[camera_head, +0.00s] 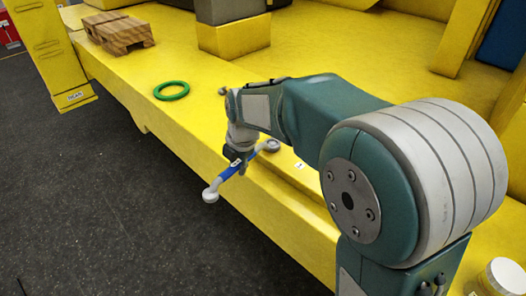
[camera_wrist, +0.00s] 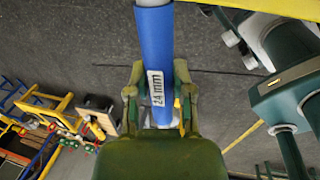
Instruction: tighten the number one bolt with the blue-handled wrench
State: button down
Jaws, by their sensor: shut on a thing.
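The blue-handled wrench (camera_head: 235,168) is held across my gripper (camera_head: 240,158) above the edge of the yellow surface in the head view. One grey ring end points down left over the dark floor. The other end lies near a round grey bolt (camera_head: 272,145) at the right; I cannot tell if it is seated on it. In the wrist view the blue handle (camera_wrist: 155,45) with a "24 mm" label runs between the fingers of my gripper (camera_wrist: 158,100), which is shut on it. A small white label (camera_head: 299,165) lies by the bolt; its number is too small to read.
A green ring (camera_head: 171,91) lies on the yellow boom surface (camera_head: 190,130), with a wooden pallet (camera_head: 120,33) behind it. A yellow block (camera_head: 234,37) stands at the back. Dark floor (camera_head: 75,190) is open at the left. A white cylinder (camera_head: 503,277) is at bottom right.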

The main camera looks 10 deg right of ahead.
jog(key=shift+w+a+m, duration=0.15)
jog(key=shift+w+m, duration=0.1)
jog(key=shift+m, duration=0.05)
jog(key=shift+w+a+r+m, duration=0.1)
jog(key=shift+w+a+m, duration=0.15)
jog(key=shift+w+m, duration=0.1)
dwell(0.5)
jog(key=shift+w+a+m, duration=0.25)
jog(key=shift+w, duration=0.1)
jog(key=shift+s+d+n, duration=0.3)
jog(key=shift+s+n, duration=0.2)
dwell(0.4)
